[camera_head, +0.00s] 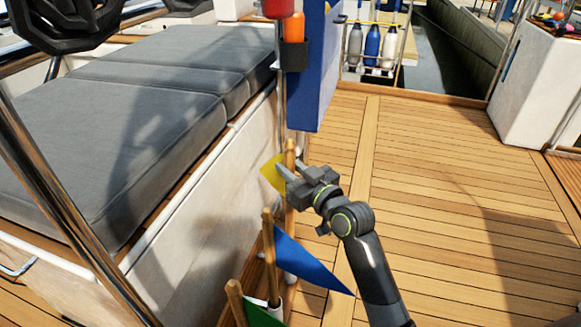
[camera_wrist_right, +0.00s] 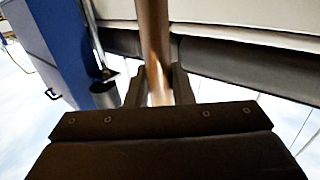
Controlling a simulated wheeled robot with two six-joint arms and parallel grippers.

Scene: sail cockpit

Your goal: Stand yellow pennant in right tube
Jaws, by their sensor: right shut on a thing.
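The yellow pennant (camera_head: 270,173) is upright beside the seat's side wall, on a wooden stick (camera_head: 290,155). My right gripper (camera_head: 286,178) is shut on this stick. In the right wrist view the stick (camera_wrist_right: 153,35) runs between the fingers (camera_wrist_right: 155,92). The stick's lower end is hard to make out behind the gripper and the blue pennant (camera_head: 302,262). The blue pennant and a green pennant (camera_head: 262,317) stand nearer, on wooden sticks. My left gripper is not in view.
A grey cushioned bench (camera_head: 130,120) fills the left. A blue panel (camera_head: 320,80) with an orange-topped item (camera_head: 294,28) in a black holder stands behind the gripper. A steel rail (camera_head: 60,205) crosses the left front. The plank deck (camera_head: 430,180) at right is clear.

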